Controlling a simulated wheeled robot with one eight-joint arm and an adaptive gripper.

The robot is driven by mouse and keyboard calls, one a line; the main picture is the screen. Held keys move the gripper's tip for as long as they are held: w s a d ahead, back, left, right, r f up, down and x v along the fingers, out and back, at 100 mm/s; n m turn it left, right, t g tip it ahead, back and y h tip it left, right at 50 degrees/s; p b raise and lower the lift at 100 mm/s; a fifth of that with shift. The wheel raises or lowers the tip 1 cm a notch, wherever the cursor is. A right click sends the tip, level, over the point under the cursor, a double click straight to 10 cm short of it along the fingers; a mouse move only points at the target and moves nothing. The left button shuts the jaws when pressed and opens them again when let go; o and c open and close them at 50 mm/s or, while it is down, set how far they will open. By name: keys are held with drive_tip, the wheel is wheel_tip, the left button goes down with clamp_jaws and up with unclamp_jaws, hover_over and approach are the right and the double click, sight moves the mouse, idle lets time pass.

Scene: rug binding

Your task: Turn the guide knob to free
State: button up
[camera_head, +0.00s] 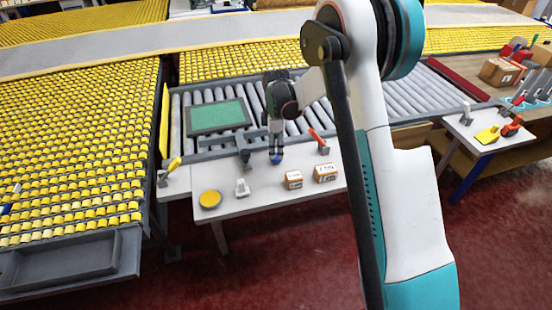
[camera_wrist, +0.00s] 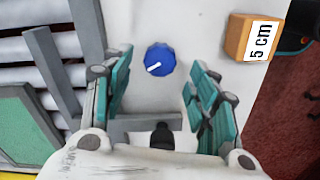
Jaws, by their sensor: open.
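The guide knob (camera_wrist: 160,60) is round and blue, with a white pointer mark running toward its lower left in the wrist view. It sits on the pale table top (camera_wrist: 150,20). In the head view the knob (camera_head: 276,160) shows as a small blue spot just below my gripper (camera_head: 276,147). In the wrist view my gripper (camera_wrist: 158,68) is open, with teal-padded fingers on the left and right of the knob. Gaps show between the fingers and the knob. I see no readable labels around the knob.
A green rug piece (camera_head: 216,116) lies on the rollers. A grey bracket (camera_head: 240,147) is left of the knob. Small boxes (camera_head: 327,172), a red-handled tool (camera_head: 318,140), a white clamp (camera_head: 242,188) and a yellow disc (camera_head: 210,199) stand on the table.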

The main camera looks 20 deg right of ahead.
sight(276, 156)
wheel_tip(276, 156, down, 5)
drive_tip(key=shift+r+b, duration=0.1)
drive_tip(key=shift+b, duration=0.45)
drive_tip(key=c, duration=1.1)
